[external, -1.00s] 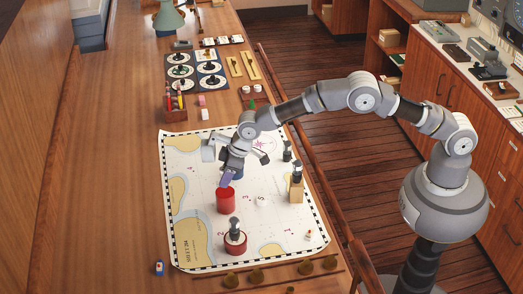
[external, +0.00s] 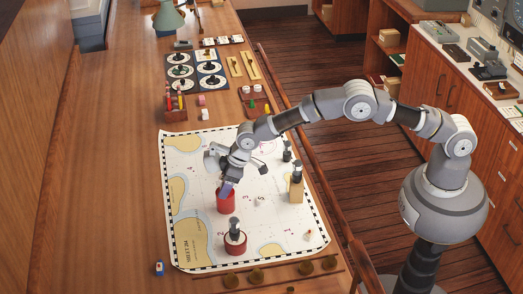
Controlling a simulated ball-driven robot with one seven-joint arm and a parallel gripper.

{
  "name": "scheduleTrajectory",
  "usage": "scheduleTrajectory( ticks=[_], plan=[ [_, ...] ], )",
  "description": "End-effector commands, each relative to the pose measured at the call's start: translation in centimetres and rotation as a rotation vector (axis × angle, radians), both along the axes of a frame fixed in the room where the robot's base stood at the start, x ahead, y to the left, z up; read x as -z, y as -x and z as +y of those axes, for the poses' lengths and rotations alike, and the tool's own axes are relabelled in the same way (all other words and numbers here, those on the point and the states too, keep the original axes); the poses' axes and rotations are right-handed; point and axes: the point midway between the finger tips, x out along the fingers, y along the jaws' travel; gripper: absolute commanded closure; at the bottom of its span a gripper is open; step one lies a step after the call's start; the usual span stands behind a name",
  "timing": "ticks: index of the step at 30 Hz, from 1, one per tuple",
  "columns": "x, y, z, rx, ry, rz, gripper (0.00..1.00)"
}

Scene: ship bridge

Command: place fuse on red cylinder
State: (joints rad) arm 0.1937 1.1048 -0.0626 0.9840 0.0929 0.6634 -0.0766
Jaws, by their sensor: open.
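The red cylinder (external: 226,204) stands upright on the chart, left of its middle. My gripper (external: 226,190) points down at the top of the red cylinder, its blue-grey tip at or just above the rim; I cannot tell if they touch. It is open, and I see nothing held in it, though its tips are small in view. I cannot say for certain which thing is the fuse. A small white and orange piece (external: 308,235) lies on the chart at the right, and a small blue and white piece (external: 159,268) stands on the table off the chart.
A shorter red holder (external: 235,245) with a dark-handled piece stands in front of the red cylinder. A wooden block (external: 296,190) with another dark piece stands to the right. Round brown knobs (external: 307,268) line the front edge. The table left of the chart (external: 187,155) is clear.

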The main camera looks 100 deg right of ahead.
Motion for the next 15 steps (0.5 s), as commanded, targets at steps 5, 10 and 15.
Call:
scheduleTrajectory(
  ticks=[5, 10, 15],
  plan=[
    [-0.9, 0.2, 0.0, 0.000, 0.000, -0.001, 0.36],
    [-4.3, 1.4, 0.3, 0.000, 0.001, -0.004, 0.36],
    [-8.0, 3.0, 0.6, 0.000, 0.000, -0.002, 0.36]
  ],
)
